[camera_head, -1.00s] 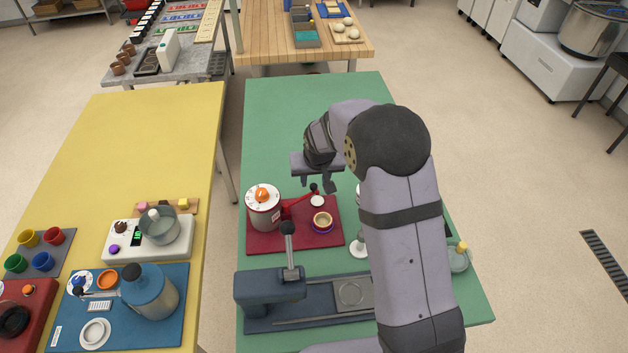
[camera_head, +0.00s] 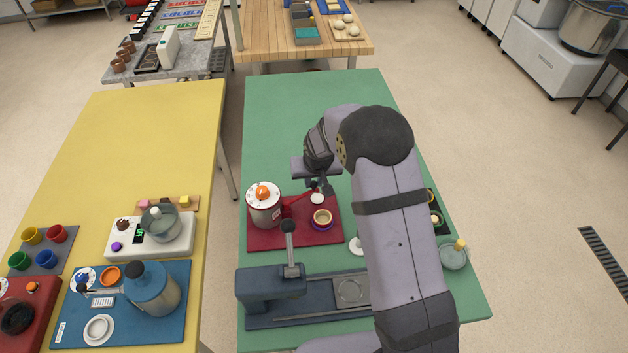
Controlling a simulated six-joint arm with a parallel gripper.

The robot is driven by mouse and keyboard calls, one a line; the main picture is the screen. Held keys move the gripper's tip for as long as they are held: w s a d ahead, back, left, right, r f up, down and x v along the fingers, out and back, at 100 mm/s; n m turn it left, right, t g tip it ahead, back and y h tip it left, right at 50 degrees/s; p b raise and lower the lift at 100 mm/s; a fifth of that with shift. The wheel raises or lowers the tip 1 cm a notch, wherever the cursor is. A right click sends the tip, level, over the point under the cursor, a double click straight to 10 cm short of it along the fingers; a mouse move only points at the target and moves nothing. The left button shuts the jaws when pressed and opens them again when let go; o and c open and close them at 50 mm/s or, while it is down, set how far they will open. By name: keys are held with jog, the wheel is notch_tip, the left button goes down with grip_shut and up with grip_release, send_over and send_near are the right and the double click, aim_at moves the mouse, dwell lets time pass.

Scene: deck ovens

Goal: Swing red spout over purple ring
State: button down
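A white and red pot (camera_head: 264,208) with an orange knob on its dial top stands on a red mat (camera_head: 262,238). Its red spout (camera_head: 298,203) points right and up, with a dark-tipped handle by its outer end. The spout's end is near a white disc (camera_head: 317,199). The purple ring (camera_head: 322,226) lies in front of the disc, with a tan cup (camera_head: 323,216) standing in it. The spout is not over the ring. My gripper (camera_head: 319,187) points down at the spout's handle tip, overlapping it in view. Whether its fingers are closed on it is unclear.
A dark blue press-like device (camera_head: 272,290) with an upright black-knobbed lever (camera_head: 289,240) stands in front of the red mat. A white stand (camera_head: 356,245) is right of the mat, partly hidden by my arm. The green table (camera_head: 300,105) is clear behind.

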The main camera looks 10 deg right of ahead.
jog(key=shift+s+f+b, duration=0.15)
jog(key=shift+s+b, duration=0.05)
jog(key=shift+b, duration=0.5)
jog(key=m+b, duration=0.1)
jog(key=s+m+b, duration=0.1)
jog(key=b, duration=0.1)
jog(key=shift+d+f+h, duration=0.15)
jog(key=shift+f+h, duration=0.05)
jog(key=shift+h, duration=0.2)
jog(key=s+m+h+b, duration=0.1)
jog(key=s+m+b, duration=0.1)
jog(key=b, duration=0.2)
jog(key=s+m+h+b, duration=0.1)
jog(key=s+m+b, duration=0.1)
jog(key=b, duration=0.3)
jog(key=shift+s+r+m+g+b, duration=0.1)
jog(key=shift+s+m+g+b, duration=0.2)
jog(key=shift+m, duration=0.4)
jog(key=shift+s+a+r+m+g+b, duration=0.15)
jog(key=shift+s+m+g+b, duration=0.1)
jog(key=shift+s+m+b, duration=0.2)
jog(key=shift+s+a+r+m+g+b, duration=0.1)
jog(key=shift+s+a+m+g+b, duration=0.15)
jog(key=shift+m, duration=0.3)
jog(key=shift+d, duration=0.1)
jog(key=c, duration=1.6)
grip_release()
jog(key=shift+c, duration=0.2)
